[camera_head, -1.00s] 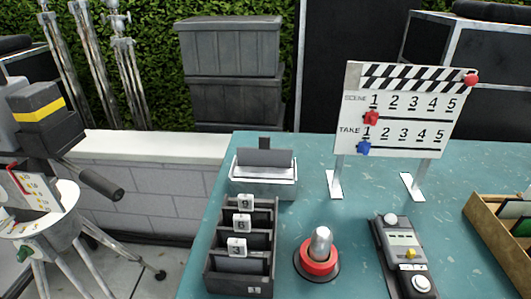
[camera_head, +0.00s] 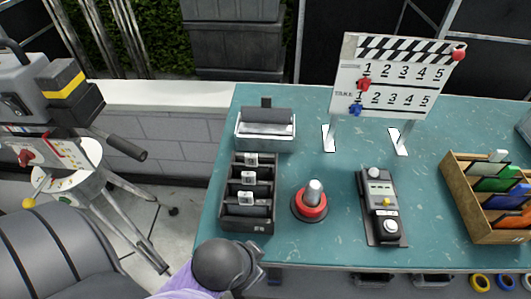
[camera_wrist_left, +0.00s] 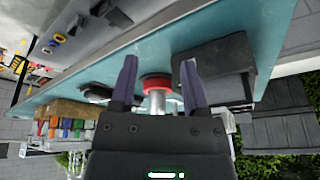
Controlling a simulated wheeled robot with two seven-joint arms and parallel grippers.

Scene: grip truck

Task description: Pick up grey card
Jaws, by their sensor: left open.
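A wooden box (camera_head: 482,232) at the right edge of the table holds several upright cards in green, blue and orange. A pale grey-white card (camera_head: 497,156) stands at its back; I cannot tell for sure that it is the grey card. The box also shows upside down in the left wrist view (camera_wrist_left: 68,109). My left gripper (camera_wrist_left: 158,62) is open and empty, its fingers framing the red button in that view. In the head view my left arm's dark end shows at the bottom, left of centre, far from the box. My right gripper is not in view.
The teal table (camera_head: 335,205) carries a black slotted box (camera_head: 236,222), a red-based button (camera_head: 310,205), a control box (camera_head: 383,210), a roller tray (camera_head: 265,143) and a clapper board (camera_head: 395,85). A camera tripod (camera_head: 90,165) stands left. The table between control box and wooden box is clear.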

